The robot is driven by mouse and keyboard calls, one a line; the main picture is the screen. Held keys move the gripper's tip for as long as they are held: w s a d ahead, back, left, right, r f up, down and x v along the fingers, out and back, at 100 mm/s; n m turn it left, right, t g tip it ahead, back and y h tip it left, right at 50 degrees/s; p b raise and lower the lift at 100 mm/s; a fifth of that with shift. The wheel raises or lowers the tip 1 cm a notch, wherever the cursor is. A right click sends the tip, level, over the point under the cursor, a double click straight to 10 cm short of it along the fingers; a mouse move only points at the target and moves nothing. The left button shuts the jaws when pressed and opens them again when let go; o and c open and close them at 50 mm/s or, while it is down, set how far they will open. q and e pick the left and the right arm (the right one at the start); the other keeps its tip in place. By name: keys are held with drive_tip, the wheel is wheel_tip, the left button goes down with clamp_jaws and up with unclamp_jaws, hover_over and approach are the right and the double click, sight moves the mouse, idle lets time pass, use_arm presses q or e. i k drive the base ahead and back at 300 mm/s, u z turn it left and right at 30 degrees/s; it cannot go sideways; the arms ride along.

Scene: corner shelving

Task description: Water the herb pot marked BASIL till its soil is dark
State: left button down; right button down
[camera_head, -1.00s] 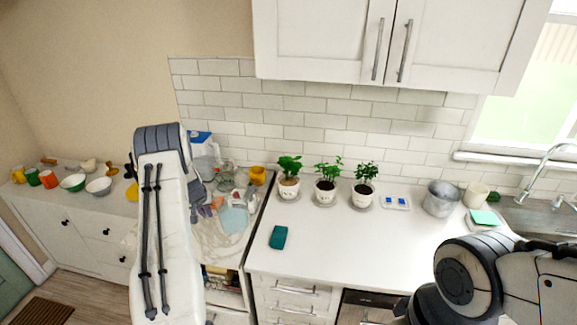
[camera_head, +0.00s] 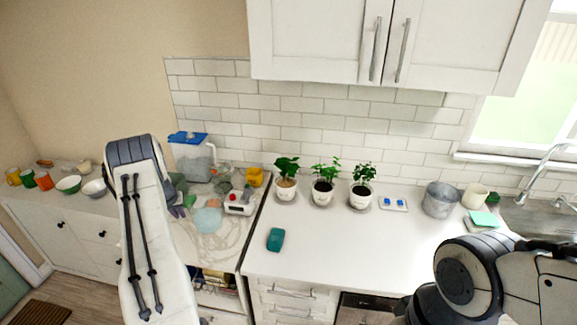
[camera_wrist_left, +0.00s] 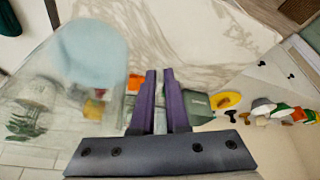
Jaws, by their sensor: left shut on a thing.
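Three white herb pots stand in a row on the counter in the head view: the left pot (camera_head: 286,194) with tan soil, the middle pot (camera_head: 322,197) and the right pot (camera_head: 361,201) with dark soil. Their markings are too small to read, so I cannot tell which is BASIL. My left gripper (camera_head: 183,208) is left of the pots, above the marble counter. It is shut on a clear vessel with a light blue area (camera_head: 208,221). In the left wrist view, the fingers (camera_wrist_left: 159,95) are beside the clear vessel (camera_wrist_left: 90,50); its grip point is unclear. My right gripper is outside the view.
A blue-lidded container (camera_head: 192,158), a white device with a red knob (camera_head: 239,203) and a yellow cup (camera_head: 254,177) stand behind the vessel. A teal block (camera_head: 276,239) lies in front of the pots. A metal pot (camera_head: 440,199) stands right. The white counter's front is mostly clear.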

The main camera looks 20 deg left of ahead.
sight(285, 185)
drive_tip(key=i, duration=0.95)
